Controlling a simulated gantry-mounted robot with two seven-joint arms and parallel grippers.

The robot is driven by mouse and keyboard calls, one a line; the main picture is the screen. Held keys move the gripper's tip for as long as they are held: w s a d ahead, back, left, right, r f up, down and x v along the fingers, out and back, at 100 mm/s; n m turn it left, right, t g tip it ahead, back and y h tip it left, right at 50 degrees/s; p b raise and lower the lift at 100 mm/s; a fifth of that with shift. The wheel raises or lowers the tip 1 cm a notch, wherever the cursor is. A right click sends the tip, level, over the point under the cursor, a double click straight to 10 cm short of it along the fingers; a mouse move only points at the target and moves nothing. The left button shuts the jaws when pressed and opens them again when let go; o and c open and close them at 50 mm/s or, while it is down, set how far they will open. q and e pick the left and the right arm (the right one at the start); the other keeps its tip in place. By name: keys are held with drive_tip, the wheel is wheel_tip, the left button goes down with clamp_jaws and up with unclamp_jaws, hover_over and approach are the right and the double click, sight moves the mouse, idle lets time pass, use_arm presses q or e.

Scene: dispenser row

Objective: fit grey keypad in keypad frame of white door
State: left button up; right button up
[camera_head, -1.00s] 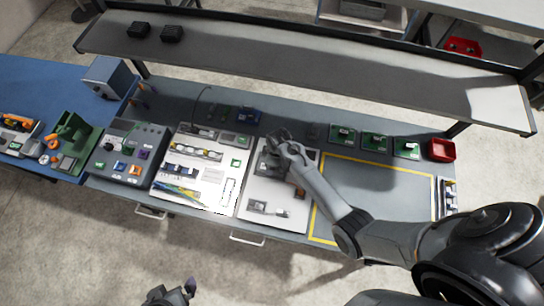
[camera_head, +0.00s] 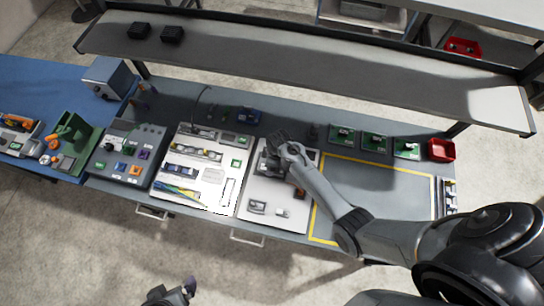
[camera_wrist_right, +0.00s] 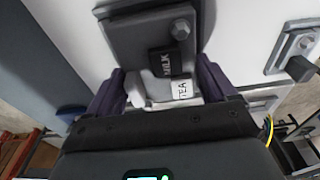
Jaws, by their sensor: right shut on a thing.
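The white door (camera_head: 268,216) is the right one of two white panels lying on the bench in the head view. My right gripper (camera_head: 276,143) is over its upper part. In the right wrist view its dark fingers (camera_wrist_right: 160,88) are shut on a grey piece (camera_wrist_right: 145,38), apparently the grey keypad, with a black MILK tag and a white TEA tag showing. My gripper and hand hide much of it. I cannot make out the keypad frame, or whether the piece touches it. My left gripper (camera_head: 172,292) is at the bottom edge, away from the bench; its jaws are unclear.
Small fittings (camera_head: 257,207) sit on the door's lower part. Another white panel (camera_head: 205,192) lies to its left, then a grey control panel (camera_head: 128,165). Green boards (camera_head: 374,141) and a red bin (camera_head: 441,150) are at the right. A shelf (camera_head: 300,70) overhangs the back. The yellow-outlined area (camera_head: 380,195) is clear.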

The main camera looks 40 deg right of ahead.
drive_tip(key=shift+f, duration=0.35)
idle(0.3)
drive_tip(key=shift+f, duration=0.15)
drive_tip(key=shift+s+d+f, duration=0.1)
drive_tip(key=shift+f, duration=0.15)
